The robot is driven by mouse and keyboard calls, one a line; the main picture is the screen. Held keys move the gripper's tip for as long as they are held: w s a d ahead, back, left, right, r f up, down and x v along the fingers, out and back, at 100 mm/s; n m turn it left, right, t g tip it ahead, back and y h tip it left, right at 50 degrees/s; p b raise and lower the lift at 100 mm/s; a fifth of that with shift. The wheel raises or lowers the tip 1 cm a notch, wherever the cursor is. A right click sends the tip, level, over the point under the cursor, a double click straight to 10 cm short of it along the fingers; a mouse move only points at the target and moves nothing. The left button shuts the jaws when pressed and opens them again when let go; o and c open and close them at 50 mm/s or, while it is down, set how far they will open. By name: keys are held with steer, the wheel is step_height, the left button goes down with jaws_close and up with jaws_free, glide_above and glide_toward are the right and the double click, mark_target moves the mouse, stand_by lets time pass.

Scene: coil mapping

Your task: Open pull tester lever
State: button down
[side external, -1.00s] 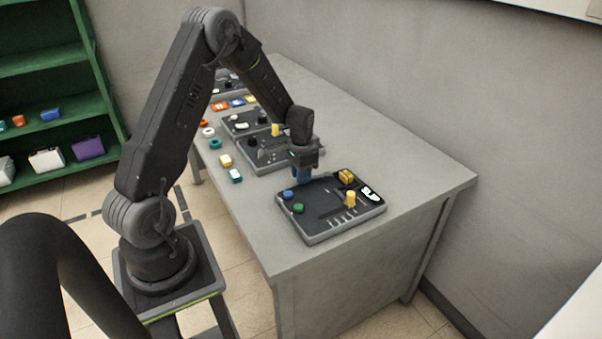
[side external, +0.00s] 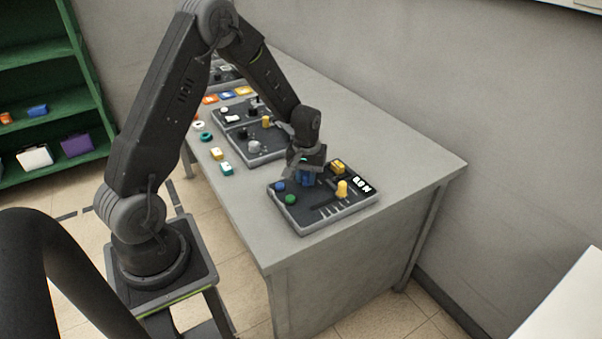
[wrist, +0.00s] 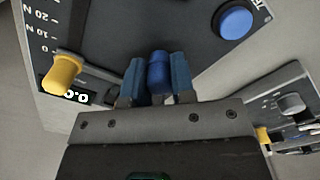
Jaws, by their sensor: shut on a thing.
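The pull tester (side external: 307,222) is a dark panel at the near end of the table. It carries a yellow knob (side external: 342,188) beside a scale, a yellow block (side external: 338,167), a 0.0 N display (side external: 362,185), a blue button (side external: 280,187) and a green button (side external: 290,200). My gripper (side external: 306,180) is low over the panel's back part. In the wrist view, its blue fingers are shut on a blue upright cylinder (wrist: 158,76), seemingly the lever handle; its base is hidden. The yellow knob (wrist: 62,76) stands apart to the left, by the 0 mark.
A second dark panel (side external: 240,138) with a grey knob lies behind the tester, with more panels beyond. Small white, yellow and teal parts (side external: 227,168) lie along the table's left edge. The table (side external: 400,155) is clear on the right. A green shelf (side external: 50,110) stands at back left.

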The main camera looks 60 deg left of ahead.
steer(key=shift+w+d+n, duration=0.4)
steer(key=shift+w+n, duration=0.05)
steer(key=shift+n, duration=0.55)
steer(key=c, duration=1.3)
jaws_free()
steer(key=shift+w, duration=0.1)
steer(key=o, duration=0.3)
steer(key=shift+d, duration=0.15)
steer(key=shift+o, duration=0.2)
step_height(320, 180, up, 14)
